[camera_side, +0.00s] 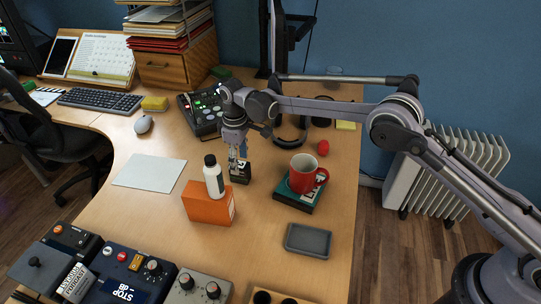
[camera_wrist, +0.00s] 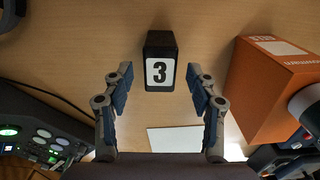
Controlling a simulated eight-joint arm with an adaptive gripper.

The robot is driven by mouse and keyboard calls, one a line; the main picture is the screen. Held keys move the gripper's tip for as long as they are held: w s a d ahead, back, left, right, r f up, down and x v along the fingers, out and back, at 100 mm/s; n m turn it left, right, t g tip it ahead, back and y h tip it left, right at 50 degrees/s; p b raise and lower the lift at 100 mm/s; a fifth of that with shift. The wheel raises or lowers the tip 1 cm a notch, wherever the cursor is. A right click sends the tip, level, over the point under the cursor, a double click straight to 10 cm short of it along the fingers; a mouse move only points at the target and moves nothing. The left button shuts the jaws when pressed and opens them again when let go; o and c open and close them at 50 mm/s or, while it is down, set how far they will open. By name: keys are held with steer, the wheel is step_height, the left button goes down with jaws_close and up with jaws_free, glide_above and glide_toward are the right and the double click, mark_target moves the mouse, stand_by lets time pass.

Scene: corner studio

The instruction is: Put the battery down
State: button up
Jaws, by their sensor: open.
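A black block with a white label marked 3 (camera_side: 241,174), which I take as the battery, stands on the desk. In the wrist view the block (camera_wrist: 160,47) is centred just beyond my fingertips, its label facing the camera. My gripper (camera_side: 237,157) is at the block in the side view, pointing down. In the wrist view my gripper (camera_wrist: 160,78) has its two fingers spread, with a clear gap on both sides of the block. Nothing is held. The fingertips partly cover the block in the side view.
An orange box (camera_side: 208,204) with a white bottle (camera_side: 213,177) stands close in front. A red mug (camera_side: 303,172) sits on a dark teal box (camera_side: 298,196) to the right. A grey tray (camera_side: 308,240) lies nearer. A black control panel (camera_side: 200,112) is behind; white paper (camera_side: 150,173) lies left.

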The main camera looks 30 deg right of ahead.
mark_target(240, 164)
steer(key=s+d+r+m+t, duration=0.15)
steer(key=d+r, duration=0.25)
steer(key=r, duration=0.6)
steer(key=s+d+r+m, duration=0.15)
steer(key=d+r, duration=0.25)
steer(key=r, duration=0.6)
steer(key=s+d+r+m+t, duration=0.1)
steer(key=s+d+r+t, duration=0.1)
steer(key=s+d, duration=0.4)
steer(key=s+d+r+m+t, duration=0.1)
steer(key=s+d, duration=0.5)
steer(key=s, duration=0.7)
steer(key=shift+s+r+m+t, duration=0.15)
steer(key=shift+r+m+t, duration=0.2)
steer(key=shift+r+m, duration=0.45)
steer(key=shift+o, duration=0.4)
steer(key=s+d+f+m+t, duration=0.1)
steer(key=s+f, duration=0.2)
steer(key=s, duration=0.1)
steer(key=s+d+f+m, duration=0.1)
steer(key=s+d+f, duration=0.1)
steer(key=s, duration=0.3)
steer(key=shift+s+d+f+t, duration=0.3)
steer(key=shift+f+t, duration=0.1)
steer(key=shift+f, duration=0.05)
steer(key=shift+o, duration=0.4)
steer(key=shift+s+f, duration=0.2)
